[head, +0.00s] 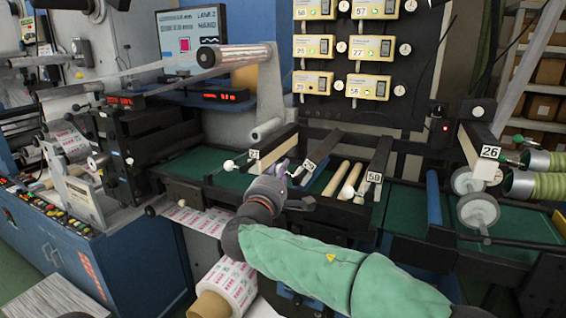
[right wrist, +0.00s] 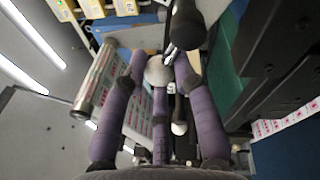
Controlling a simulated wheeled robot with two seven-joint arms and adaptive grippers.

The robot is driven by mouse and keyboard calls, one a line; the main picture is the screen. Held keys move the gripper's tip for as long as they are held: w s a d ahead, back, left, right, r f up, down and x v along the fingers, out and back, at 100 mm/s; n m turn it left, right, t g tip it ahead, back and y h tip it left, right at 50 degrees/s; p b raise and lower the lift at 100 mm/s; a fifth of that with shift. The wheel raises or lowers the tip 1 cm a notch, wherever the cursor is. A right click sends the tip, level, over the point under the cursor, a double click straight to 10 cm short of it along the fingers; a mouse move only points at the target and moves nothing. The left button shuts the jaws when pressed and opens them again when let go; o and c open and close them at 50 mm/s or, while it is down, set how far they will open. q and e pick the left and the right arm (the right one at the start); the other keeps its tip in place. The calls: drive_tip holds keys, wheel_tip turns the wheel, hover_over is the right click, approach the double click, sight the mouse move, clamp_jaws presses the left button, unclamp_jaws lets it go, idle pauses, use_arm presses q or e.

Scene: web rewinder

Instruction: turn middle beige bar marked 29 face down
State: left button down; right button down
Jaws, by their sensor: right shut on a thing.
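The middle bar (head: 320,150) carries a tilted tag that appears to read 29, between the bars marked 27 (head: 272,143) and 58 (head: 379,158). From here its visible side looks dark. My right gripper (head: 297,172) is at its near end, just left of and below the tag. In the right wrist view the purple fingers (right wrist: 166,72) are closed around a pale ball knob (right wrist: 158,71), which the hand hides in the head view. The link from knob to bar is not clear. My left gripper is not in view.
Pale ball knobs stand out beside the neighbouring bars, at left (head: 229,166) and right (head: 348,192). Two beige rollers (head: 338,178) lie between the middle and right bars. A printed roll (head: 228,285) is below my right arm. A bar marked 26 (head: 481,140) stands farther right.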

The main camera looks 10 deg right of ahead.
drive_tip(key=n+p, duration=0.1)
drive_tip(key=n, duration=0.1)
drive_tip(key=f+n+p, duration=0.1)
drive_tip(key=n+p, duration=0.1)
drive_tip(key=f+n+g+p, duration=0.1)
drive_tip(key=n, duration=0.1)
drive_tip(key=shift+w+a+f+y, duration=0.15)
drive_tip(key=shift+a+f+y, duration=0.05)
drive_tip(key=shift+a+y, duration=0.2)
drive_tip(key=shift+f, duration=0.15)
drive_tip(key=c, duration=1)
unclamp_jaws()
